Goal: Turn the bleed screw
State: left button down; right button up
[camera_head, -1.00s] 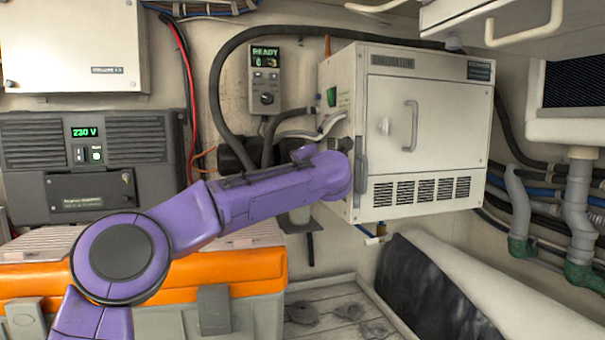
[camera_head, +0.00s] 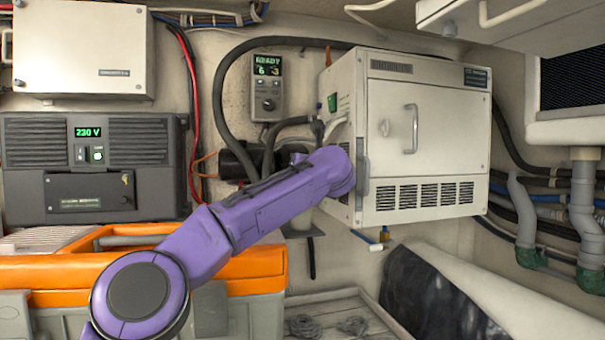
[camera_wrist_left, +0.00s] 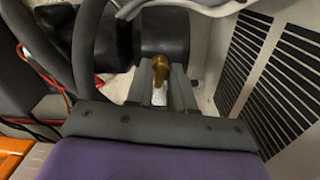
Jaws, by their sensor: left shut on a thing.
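In the left wrist view my left gripper (camera_wrist_left: 161,82) is shut on a small brass-coloured piece (camera_wrist_left: 160,70), which I take for the bleed screw. The piece sits between the two grey fingers, in front of a black cylindrical body (camera_wrist_left: 165,32). In the head view my purple left arm reaches up to the left side of the white louvred cabinet, and its last link hides the gripper and the piece it holds. My right gripper is in neither view.
The white cabinet (camera_head: 440,130) stands close to the right of my arm. A control panel (camera_head: 267,85) reading READY hangs above it, with black hoses (camera_head: 222,90) looping around. A brass fitting (camera_head: 384,234) hangs below the cabinet. An orange-topped case (camera_head: 250,262) lies below.

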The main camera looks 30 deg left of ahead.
pick_arm(q)
jog(key=shift+f+n+b, duration=0.2)
jog(key=shift+n+b, duration=0.2)
jog(key=shift+n, duration=0.6)
jog(key=c, duration=1)
grip_release()
jog(key=shift+r, duration=0.15)
jog(key=b+v, duration=0.4)
jog(key=v, duration=0.6)
jog(key=shift+s+d, duration=0.15)
jog(key=shift+d, duration=0.1)
